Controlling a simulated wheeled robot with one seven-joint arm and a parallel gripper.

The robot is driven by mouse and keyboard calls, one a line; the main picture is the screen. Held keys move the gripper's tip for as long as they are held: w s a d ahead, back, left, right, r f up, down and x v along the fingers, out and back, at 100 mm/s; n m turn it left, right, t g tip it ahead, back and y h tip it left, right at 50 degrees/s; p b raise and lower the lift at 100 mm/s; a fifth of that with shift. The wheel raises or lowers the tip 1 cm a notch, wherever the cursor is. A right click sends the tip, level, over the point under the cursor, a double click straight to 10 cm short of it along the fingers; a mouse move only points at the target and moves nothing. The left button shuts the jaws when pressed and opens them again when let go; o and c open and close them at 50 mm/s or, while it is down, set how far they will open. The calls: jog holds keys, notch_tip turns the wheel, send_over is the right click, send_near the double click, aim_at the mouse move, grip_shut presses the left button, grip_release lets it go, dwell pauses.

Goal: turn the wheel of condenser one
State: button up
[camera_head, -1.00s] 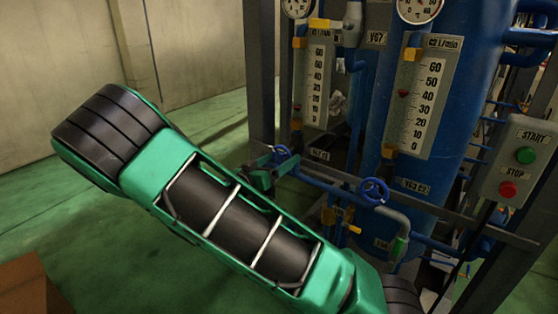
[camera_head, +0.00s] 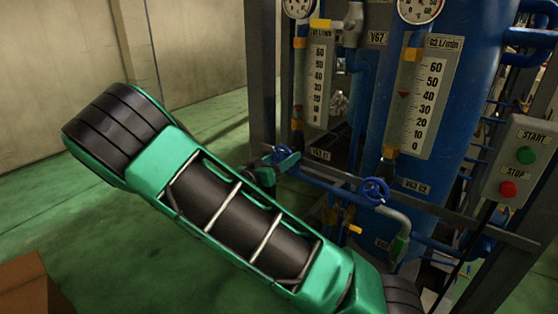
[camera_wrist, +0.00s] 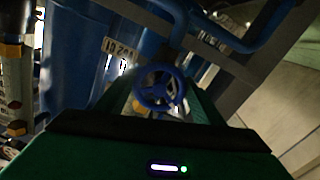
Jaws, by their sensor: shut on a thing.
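The small blue wheel of condenser one (camera_head: 281,152) is on the pipework below the C1 L/min scale (camera_head: 317,82), next to a V63 C1 label. My green gripper (camera_head: 287,162) is at this wheel and partly covers it in the head view. In the wrist view the blue spoked wheel (camera_wrist: 158,88) lies between the fingers of my gripper (camera_wrist: 160,105), which are shut on it. The exact contact points are dark and hard to see.
A second blue wheel (camera_head: 374,190) by the V63 C2 label stands to the right, below the C2 scale (camera_head: 432,95). A box with green START and red STOP buttons (camera_head: 520,168) is at the far right. Green floor (camera_head: 100,240) lies open at left.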

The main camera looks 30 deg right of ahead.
jog(key=n, duration=0.5)
jog(key=shift+d+n, duration=0.1)
jog(key=shift+n, duration=0.2)
jog(key=n, duration=0.6)
jog(key=shift+r, duration=0.1)
dwell(0.3)
jog(key=o, duration=1)
jog(key=shift+o, duration=0.2)
jog(key=v, duration=1)
jog(key=shift+a, duration=0.4)
